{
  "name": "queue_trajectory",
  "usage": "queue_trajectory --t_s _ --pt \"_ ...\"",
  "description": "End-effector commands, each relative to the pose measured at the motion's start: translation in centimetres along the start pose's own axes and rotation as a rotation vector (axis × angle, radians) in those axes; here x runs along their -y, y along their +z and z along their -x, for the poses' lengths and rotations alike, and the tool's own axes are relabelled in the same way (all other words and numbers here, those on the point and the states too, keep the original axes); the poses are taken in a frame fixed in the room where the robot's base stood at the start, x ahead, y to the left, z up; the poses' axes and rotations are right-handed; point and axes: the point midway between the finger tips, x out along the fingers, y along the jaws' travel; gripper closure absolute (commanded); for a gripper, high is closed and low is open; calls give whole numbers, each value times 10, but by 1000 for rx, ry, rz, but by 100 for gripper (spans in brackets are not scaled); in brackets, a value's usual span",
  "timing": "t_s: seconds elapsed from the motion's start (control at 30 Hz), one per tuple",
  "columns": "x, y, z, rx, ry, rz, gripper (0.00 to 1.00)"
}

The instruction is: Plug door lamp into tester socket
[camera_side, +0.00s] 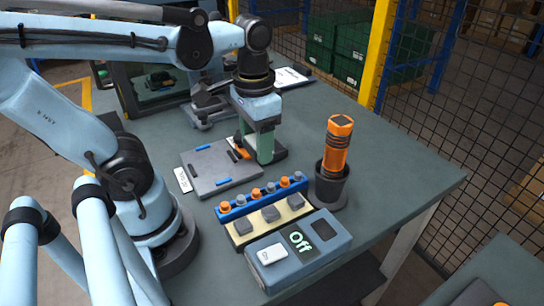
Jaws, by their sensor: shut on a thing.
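My gripper (258,133) points down over the back of the grey panel, beside a dark block. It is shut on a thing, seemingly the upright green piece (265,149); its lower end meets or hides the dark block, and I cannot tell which. An orange part (240,148) shows just left of it. I cannot make out whether the held thing is the door lamp. The tester (297,256) is a blue-grey box at the front, with a white switch, a display reading "Off" and a dark rectangular recess (325,229) that looks like its socket.
The grey panel (208,171) with blue strips lies left of the gripper. A beige tray (250,228) with grey blocks and a blue rail (258,199) with orange and grey knobs stand behind the tester. A black cup (330,185) holds an orange tool. The table's right side is clear.

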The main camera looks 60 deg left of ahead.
Motion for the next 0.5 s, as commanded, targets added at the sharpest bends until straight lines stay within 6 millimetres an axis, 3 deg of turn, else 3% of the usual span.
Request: queue_trajectory --t_s 0.2,0.5 --pt "-64 -35 -1 0 1 -14 80" --pt "-141 -51 -11 0 1 -7 80"
